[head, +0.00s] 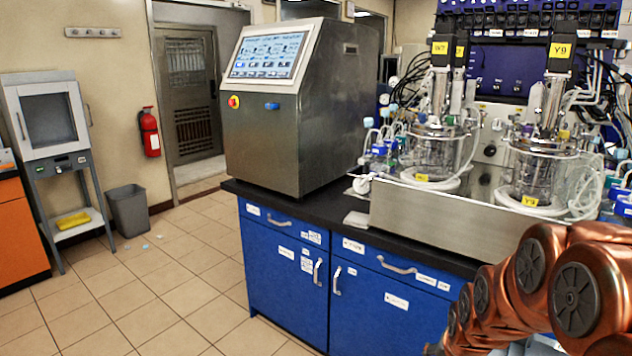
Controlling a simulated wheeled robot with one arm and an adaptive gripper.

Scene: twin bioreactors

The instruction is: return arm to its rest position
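My copper-coloured arm is at the lower right of the head view, folded in front of the blue cabinets. Its joints run from the right edge down toward the bottom edge. My gripper is not visible in this view, so what it does or holds cannot be seen. Two glass bioreactors, one on the left (438,160) and one on the right (540,178), stand in a metal tray (440,215) on the dark bench, behind the arm. They carry yellow tags and many tubes.
A steel control cabinet with a screen (268,57) stands on the black bench top (318,212) above blue cabinets (284,270). Tiled floor (170,290) is mostly clear.

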